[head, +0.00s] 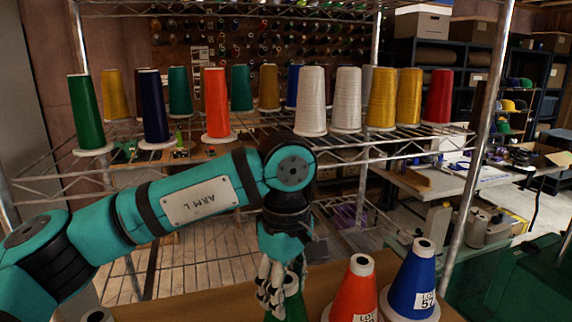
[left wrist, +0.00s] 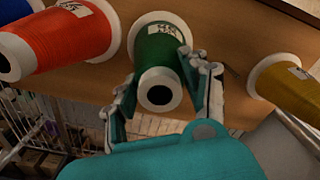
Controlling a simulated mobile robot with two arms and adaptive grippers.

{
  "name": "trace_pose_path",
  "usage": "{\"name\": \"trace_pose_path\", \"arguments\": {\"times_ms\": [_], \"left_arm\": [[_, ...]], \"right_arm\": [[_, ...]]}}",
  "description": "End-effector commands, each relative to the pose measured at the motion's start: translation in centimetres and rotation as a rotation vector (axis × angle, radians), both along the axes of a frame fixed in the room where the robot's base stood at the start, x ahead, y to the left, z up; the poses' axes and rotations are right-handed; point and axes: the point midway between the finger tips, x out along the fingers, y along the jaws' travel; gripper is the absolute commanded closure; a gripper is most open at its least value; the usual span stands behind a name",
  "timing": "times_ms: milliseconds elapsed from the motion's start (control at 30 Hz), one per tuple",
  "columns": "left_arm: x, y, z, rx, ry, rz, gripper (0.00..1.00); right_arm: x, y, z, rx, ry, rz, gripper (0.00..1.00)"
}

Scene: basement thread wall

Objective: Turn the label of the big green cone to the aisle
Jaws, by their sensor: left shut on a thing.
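The big green cone (head: 293,304) stands on a brown board at the bottom of the head view, partly hidden by my fingers and cut off by the frame edge. In the left wrist view the green cone (left wrist: 168,52) shows its white top with a dark hole towards the camera. Its white label (left wrist: 162,29) shows on its upper side there; I see no label on it in the head view. My left gripper (head: 272,284) is shut on the green cone, with one finger on each side (left wrist: 160,92). My right gripper is not in view.
An orange cone (head: 352,290) and a blue cone (head: 416,275), both labelled, stand to the right of the green one. A yellow cone (left wrist: 286,81) stands on its other side. A wire rack (head: 345,156) with several thread cones stands behind my left arm.

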Motion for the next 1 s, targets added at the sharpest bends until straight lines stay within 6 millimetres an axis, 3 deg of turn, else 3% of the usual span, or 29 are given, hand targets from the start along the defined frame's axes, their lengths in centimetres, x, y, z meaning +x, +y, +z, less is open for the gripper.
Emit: {"name": "trace_pose_path", "arguments": {"times_ms": [267, 300, 467, 767, 1000], "left_arm": [[0.0, 0.0, 0.0, -0.001, -0.001, 0.000, 0.87], [0.0, 0.0, 0.0, -0.001, -0.001, 0.000, 0.49], [0.0, 0.0, 0.0, -0.001, -0.001, 0.000, 0.28], [0.0, 0.0, 0.0, 0.001, 0.001, 0.001, 0.27], [0.1, 0.0, 3.3, -0.001, -0.003, 0.002, 0.27]], "right_arm": [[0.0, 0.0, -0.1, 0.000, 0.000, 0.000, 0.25], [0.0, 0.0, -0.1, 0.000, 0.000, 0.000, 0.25], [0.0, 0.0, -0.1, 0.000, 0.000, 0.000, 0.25], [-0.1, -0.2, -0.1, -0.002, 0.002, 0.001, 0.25], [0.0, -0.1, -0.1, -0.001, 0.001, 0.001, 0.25]]}}
